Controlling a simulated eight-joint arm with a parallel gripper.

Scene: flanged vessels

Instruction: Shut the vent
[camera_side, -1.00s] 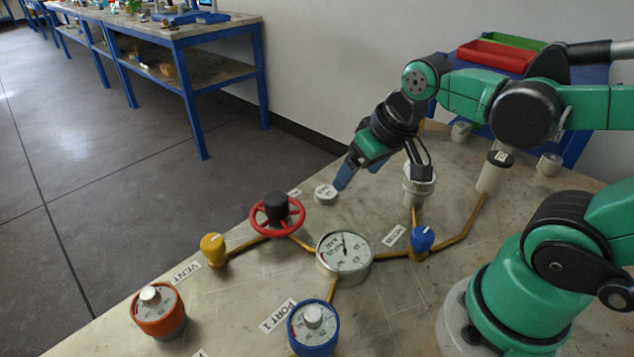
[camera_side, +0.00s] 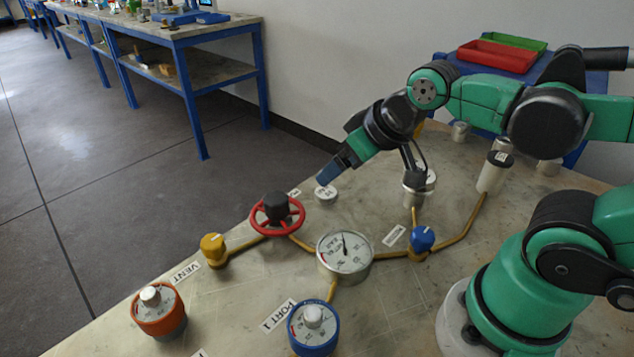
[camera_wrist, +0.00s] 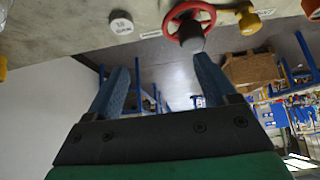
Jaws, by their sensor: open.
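A VENT label (camera_side: 185,272) lies on the bench between a yellow knob (camera_side: 213,248) and an orange-rimmed dial vessel (camera_side: 158,310). A red handwheel with a dark hub (camera_side: 277,212) stands on the same brass pipe, to the right of the yellow knob. My gripper (camera_side: 328,176) points down and left, above the bench and right of the red wheel, apart from it. In the wrist view my gripper (camera_wrist: 160,68) is open with nothing between the blue fingers. The red wheel (camera_wrist: 188,22) and yellow knob (camera_wrist: 249,20) show beyond the fingertips.
A small white labelled cylinder (camera_side: 326,193) stands just below my fingertips. A central gauge (camera_side: 344,254), a blue knob (camera_side: 422,239) and a blue-rimmed dial vessel (camera_side: 313,327) stand nearer. A white canister (camera_side: 495,173) stands at right.

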